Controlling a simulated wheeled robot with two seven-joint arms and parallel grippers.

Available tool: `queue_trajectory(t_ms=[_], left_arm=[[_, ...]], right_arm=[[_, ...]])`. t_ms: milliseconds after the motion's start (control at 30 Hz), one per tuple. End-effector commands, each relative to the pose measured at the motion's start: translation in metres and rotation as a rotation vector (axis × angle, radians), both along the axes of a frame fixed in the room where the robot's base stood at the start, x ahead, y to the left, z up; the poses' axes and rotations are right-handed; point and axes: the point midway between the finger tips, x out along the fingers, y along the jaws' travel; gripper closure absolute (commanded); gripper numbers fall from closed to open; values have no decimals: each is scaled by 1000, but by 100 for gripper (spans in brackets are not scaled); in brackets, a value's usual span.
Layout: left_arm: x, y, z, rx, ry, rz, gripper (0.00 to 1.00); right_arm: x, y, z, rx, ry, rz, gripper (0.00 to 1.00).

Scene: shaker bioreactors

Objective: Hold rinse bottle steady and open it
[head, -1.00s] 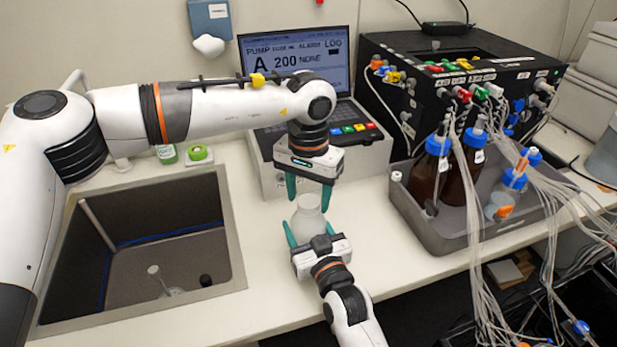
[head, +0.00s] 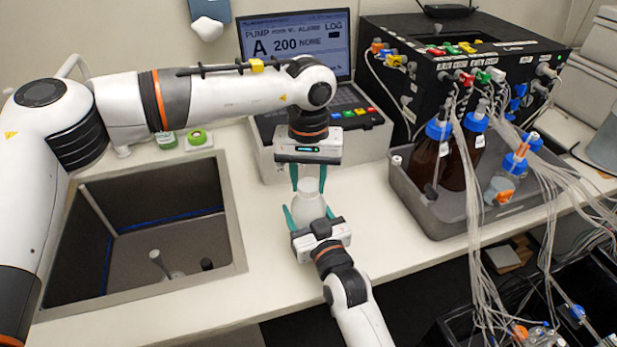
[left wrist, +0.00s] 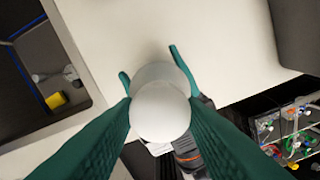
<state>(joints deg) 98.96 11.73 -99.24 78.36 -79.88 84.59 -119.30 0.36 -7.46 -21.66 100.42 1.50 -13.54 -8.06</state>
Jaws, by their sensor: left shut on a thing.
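The rinse bottle (head: 309,208) is a pale, translucent bottle standing upright on the white bench, with a white cap (head: 309,186) on top. The cap also shows as a round white disc in the left wrist view (left wrist: 160,113). My left gripper (head: 309,186) points straight down, its green fingers shut on the cap from both sides. My right gripper (head: 309,216) reaches in from the front, with its green fingers on either side of the bottle's body, seemingly against it. The contact on the bottle's far side is partly hidden.
A sink (head: 150,245) opens at the left. A laptop (head: 297,50) stands behind the bottle. A grey tray (head: 430,220) with brown and clear bottles stands at the right, with hanging tubes (head: 480,240). The bench between sink and tray is mostly clear.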

Motion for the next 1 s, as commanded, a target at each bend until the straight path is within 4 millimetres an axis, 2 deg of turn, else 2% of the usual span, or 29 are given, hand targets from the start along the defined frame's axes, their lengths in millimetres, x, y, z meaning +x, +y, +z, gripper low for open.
queue_trajectory(t_ms=[1000], left_arm=[[-1, 0, 1, 3, -2, 2483, 90]], right_arm=[[0, 0, -2, -1, 4, 0, 100]])
